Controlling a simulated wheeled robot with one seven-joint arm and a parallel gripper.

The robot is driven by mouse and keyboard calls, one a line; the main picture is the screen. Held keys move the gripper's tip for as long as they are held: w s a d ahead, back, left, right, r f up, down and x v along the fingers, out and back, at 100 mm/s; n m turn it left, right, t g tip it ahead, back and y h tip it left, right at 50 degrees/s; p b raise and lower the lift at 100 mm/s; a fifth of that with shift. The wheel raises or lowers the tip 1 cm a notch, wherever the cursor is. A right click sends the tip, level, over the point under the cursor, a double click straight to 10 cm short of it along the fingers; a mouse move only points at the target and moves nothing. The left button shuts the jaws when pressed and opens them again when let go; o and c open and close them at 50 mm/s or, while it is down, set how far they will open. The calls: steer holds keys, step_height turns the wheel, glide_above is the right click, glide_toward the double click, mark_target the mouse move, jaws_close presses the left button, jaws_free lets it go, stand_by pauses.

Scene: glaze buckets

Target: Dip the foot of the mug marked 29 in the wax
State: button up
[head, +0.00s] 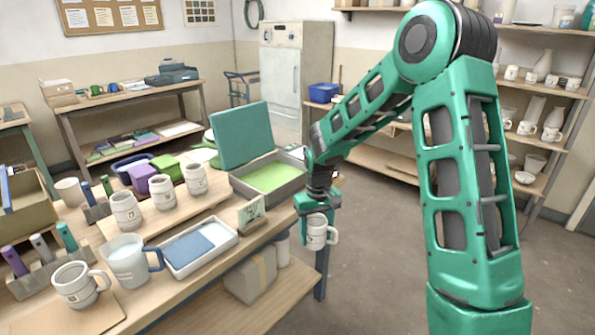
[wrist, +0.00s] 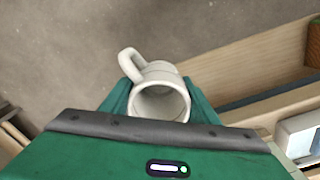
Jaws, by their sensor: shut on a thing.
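My gripper (head: 316,214) is shut on a white mug (head: 317,235), which hangs upright just off the right end of the table, over the floor. A small mark shows on the mug's side, but I cannot read it surely. In the wrist view the mug (wrist: 160,101) sits between the green fingers, its open mouth facing the camera and its handle to the upper left. A grey pan of green stuff (head: 268,177), perhaps the wax, stands at the table's far right end, behind and left of my gripper. A teal lid (head: 240,134) stands up behind it.
A small sign card (head: 251,213) stands at the table edge near the pan. A white tray with a blue pad (head: 228,240), a jug (head: 128,260) and several marked mugs (head: 125,211) stand to the left. Open floor (head: 380,270) lies right of the table.

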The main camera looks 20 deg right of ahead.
mark_target(324, 244)
stand_by(0.4)
steer(key=f, duration=0.2)
steer(key=s+d+f, duration=0.1)
steer(key=f, duration=0.1)
steer(key=d+f, duration=0.1)
steer(key=f, duration=0.1)
steer(key=shift+s+f, duration=0.35)
steer(key=shift+d, duration=0.1)
